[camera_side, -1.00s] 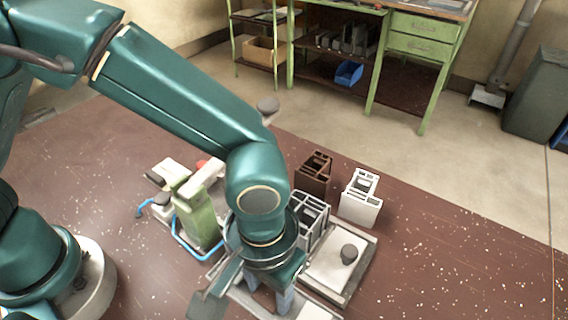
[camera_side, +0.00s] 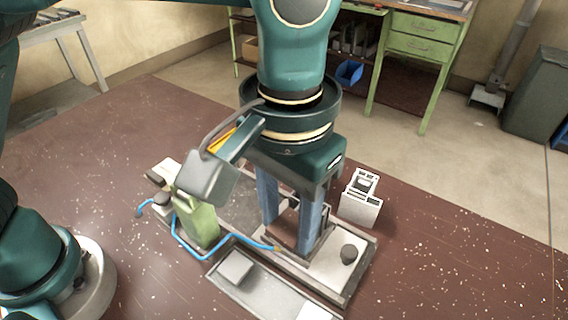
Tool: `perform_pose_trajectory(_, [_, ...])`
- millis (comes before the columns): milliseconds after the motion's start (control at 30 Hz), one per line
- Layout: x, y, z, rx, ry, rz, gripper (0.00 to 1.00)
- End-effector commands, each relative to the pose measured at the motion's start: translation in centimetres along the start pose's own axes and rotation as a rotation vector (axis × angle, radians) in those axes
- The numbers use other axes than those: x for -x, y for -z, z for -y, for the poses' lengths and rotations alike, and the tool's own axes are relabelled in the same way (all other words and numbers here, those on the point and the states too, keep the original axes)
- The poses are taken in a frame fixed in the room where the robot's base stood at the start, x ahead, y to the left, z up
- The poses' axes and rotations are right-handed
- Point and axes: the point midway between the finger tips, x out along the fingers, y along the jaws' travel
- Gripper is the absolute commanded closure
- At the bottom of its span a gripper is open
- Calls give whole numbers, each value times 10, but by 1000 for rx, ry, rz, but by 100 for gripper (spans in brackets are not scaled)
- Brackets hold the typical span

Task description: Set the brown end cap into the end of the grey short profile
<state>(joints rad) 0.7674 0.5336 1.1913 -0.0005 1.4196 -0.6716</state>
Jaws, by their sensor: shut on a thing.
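My gripper (camera_side: 290,238) points straight down over the clamp bench. Its two blue-grey fingers are shut on a small brown piece, which I take to be the brown end cap (camera_side: 289,228); the fingers cover most of it. The grey short profile stands in the fixture directly at my gripper. Only a bit of the grey profile (camera_side: 287,204) shows between the fingers. I cannot tell whether the cap touches the profile's end or is still apart from it.
A green clamp (camera_side: 198,218) with a blue hose (camera_side: 184,245) is at left. A tray (camera_side: 262,300) with a grey block lies in front.

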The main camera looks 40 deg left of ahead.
Motion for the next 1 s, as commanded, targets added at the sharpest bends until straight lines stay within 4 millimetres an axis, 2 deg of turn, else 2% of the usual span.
perform_pose_trajectory(33, [2, 11, 1, 7, -2, -2, 100])
perform_pose_trajectory(200, [5, 40, 10, 31, -4, -6, 100])
perform_pose_trajectory(400, [-1, 64, 20, 81, -8, -11, 100])
perform_pose_trajectory(1000, [-40, 67, 25, 96, -2, -2, 100])
